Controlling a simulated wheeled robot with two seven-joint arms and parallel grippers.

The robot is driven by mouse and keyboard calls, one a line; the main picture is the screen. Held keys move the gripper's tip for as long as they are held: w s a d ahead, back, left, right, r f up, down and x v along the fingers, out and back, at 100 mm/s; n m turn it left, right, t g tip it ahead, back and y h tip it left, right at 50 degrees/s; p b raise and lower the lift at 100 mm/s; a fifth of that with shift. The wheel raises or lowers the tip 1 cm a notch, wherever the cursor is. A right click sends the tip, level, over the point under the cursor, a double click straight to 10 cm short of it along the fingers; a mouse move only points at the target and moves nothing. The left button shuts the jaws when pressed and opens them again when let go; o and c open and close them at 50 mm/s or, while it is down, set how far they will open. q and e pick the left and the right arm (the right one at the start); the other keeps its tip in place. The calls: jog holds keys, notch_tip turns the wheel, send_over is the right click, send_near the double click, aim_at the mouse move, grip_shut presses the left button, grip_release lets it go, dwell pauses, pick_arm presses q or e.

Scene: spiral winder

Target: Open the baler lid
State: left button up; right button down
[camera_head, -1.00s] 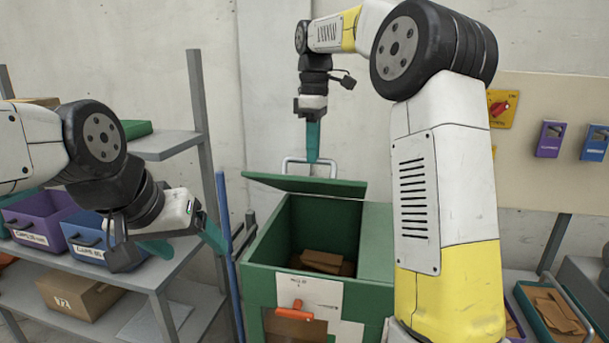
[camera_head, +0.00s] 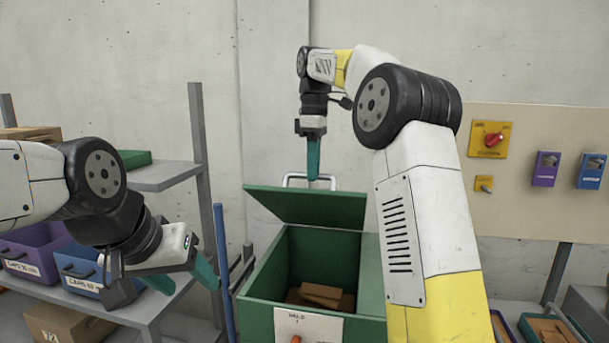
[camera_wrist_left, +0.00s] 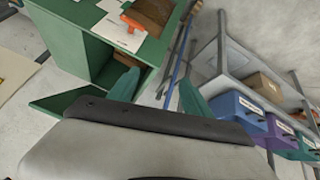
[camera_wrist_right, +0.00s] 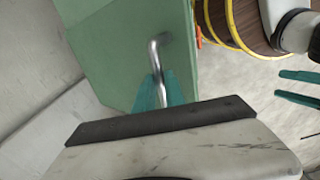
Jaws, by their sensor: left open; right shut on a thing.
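The green baler (camera_head: 265,265) stands in the middle of the head view with cardboard (camera_head: 322,296) inside. Its green lid (camera_head: 310,207) is raised and tilted up at the back, so the box is open on top. A metal bar handle (camera_head: 296,180) is at the lid's far edge; the right wrist view shows this handle (camera_wrist_right: 155,52) between teal fingers. My right gripper (camera_head: 313,172) points down and is shut on the handle. My left gripper (camera_head: 185,280) is open and empty, left of the baler. Its spread fingers also show in the left wrist view (camera_wrist_left: 158,92).
A grey shelf (camera_head: 165,176) with purple (camera_head: 35,250) and blue bins (camera_head: 80,270) stands at the left. A blue pole (camera_head: 224,260) stands between shelf and baler. A panel with a red switch (camera_head: 493,140) is on the right wall.

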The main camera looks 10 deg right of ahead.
pick_arm(q)
jog(key=shift+w+d+f+n, duration=0.15)
jog(key=shift+d+n, duration=0.05)
jog(key=shift+n, duration=0.1)
jog(key=c, duration=0.3)
jog(key=d+n+g, duration=0.1)
jog(key=w+d+f+n+g+h, duration=0.1)
jog(key=d+n+g, duration=0.1)
jog(key=w+d+f+n+g+h, duration=0.1)
jog(key=n, duration=0.1)
jog(key=shift+w+d+g, duration=0.1)
jog(key=shift+d+g, duration=0.15)
jog(key=shift+g, duration=0.05)
grip_shut()
jog(key=w+d+n+g+h, duration=0.2)
jog(key=w+n+g+h, duration=0.1)
jog(key=w+n+h, duration=0.55)
jog(key=w+d+n+g+h, duration=0.2)
jog(key=w+d+n+h, duration=0.1)
jog(key=w+n+h, duration=0.55)
jog(key=w+d+r+n+y, duration=0.1)
jog(key=w+d+r, duration=0.1)
jog(key=d+r, duration=0.3)
jog(key=shift+w+d+r+n+y, duration=0.3)
jog(key=shift+w+d+r, duration=0.1)
jog(key=shift+d, duration=2)
